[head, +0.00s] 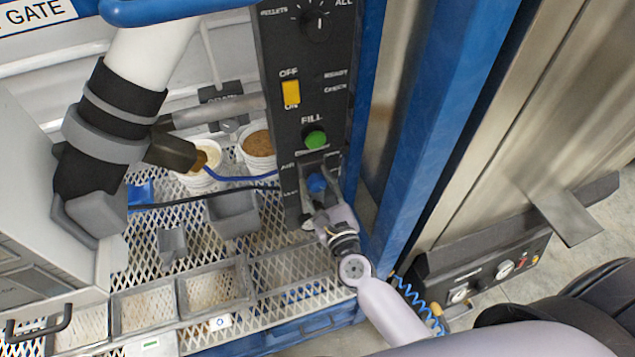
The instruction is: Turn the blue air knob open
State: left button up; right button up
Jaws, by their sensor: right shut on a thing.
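The blue air knob (316,183) sits low on the dark control panel (308,100), below the green fill button (315,140) and beside the partly hidden "AIR" label. My right gripper (318,180) reaches up from the lower right. Its fingers are around the blue knob, one on each side, and shut on it. The fingers hide part of the knob and its lettering, so I cannot tell how far it is turned. My left gripper is not in view.
A yellow switch (291,93) and a black dial (316,27) are higher on the panel. White buckets (259,150) and grey bins (214,288) stand on the mesh shelf at left. A blue post (440,110) rises close on the right.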

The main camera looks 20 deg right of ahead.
jog(key=n+p, duration=0.1)
jog(key=n, duration=0.3)
jog(key=shift+d+r+n, duration=0.1)
jog(key=shift+n, duration=0.3)
jog(key=n+p, duration=0.1)
jog(key=n, duration=0.2)
jog(key=shift+n+p, duration=0.3)
jog(key=shift+p, duration=0.1)
jog(key=n+p, duration=0.1)
jog(key=n, duration=0.3)
jog(key=shift+r+p, duration=0.15)
jog(key=shift+p, duration=0.25)
jog(key=shift+n+p, duration=0.8)
jog(key=shift+n, duration=1.6)
jog(key=o, duration=1.2)
jog(key=shift+s, duration=0.1)
